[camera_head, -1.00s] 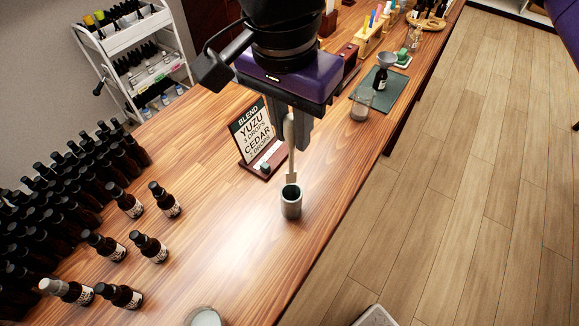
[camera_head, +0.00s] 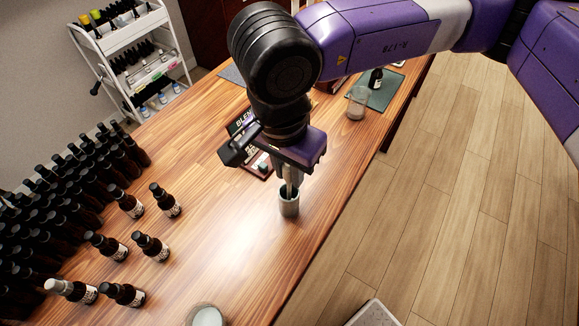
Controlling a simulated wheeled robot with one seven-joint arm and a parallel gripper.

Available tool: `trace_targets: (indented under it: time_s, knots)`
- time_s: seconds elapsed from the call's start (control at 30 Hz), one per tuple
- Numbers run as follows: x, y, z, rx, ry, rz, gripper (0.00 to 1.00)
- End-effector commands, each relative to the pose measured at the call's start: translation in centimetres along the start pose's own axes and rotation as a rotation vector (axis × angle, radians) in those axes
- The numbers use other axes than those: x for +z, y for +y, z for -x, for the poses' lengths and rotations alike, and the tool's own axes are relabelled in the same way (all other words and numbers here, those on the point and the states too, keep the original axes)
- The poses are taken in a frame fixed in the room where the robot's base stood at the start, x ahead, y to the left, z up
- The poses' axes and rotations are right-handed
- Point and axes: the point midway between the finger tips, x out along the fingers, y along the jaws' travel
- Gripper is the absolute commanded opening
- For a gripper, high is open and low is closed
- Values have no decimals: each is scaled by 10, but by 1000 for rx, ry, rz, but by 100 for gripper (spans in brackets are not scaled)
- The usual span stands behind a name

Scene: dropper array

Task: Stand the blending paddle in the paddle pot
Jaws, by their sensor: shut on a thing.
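The paddle pot (camera_head: 289,205) is a small grey cylinder standing upright on the wooden counter, near the middle of the view. My gripper and wrist cover most of the paddle's upper part.
The recipe sign (camera_head: 243,122) stands just behind my wrist, largely covered. Several dark bottles (camera_head: 165,200) stand to the left. A glass beaker (camera_head: 357,103) is near a green mat (camera_head: 384,90) at the back right. A white-filled jar (camera_head: 207,316) is at the front. Counter around the pot is clear.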

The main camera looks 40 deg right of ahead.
Motion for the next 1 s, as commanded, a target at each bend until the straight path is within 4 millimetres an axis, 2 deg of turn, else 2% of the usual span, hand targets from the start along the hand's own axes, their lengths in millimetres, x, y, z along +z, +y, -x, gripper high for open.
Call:
trace_targets:
  time_s: [0.2, 0.23, 0.3, 0.33, 0.63, 0.8, 1.0]
  knots:
    - [0, 0, -4, -1, 1, 0, 0]
    - [0, 0, -3, 0, 1, 0, 26]
    - [0, 0, -2, 0, 0, 0, 40]
    - [0, 0, -2, 0, 0, 0, 42]
    - [0, 0, -2, 0, 0, 0, 42]
    - [-1, -1, 5, -2, 2, 0, 42]
    - [-1, -1, 42, -5, 6, 0, 42]
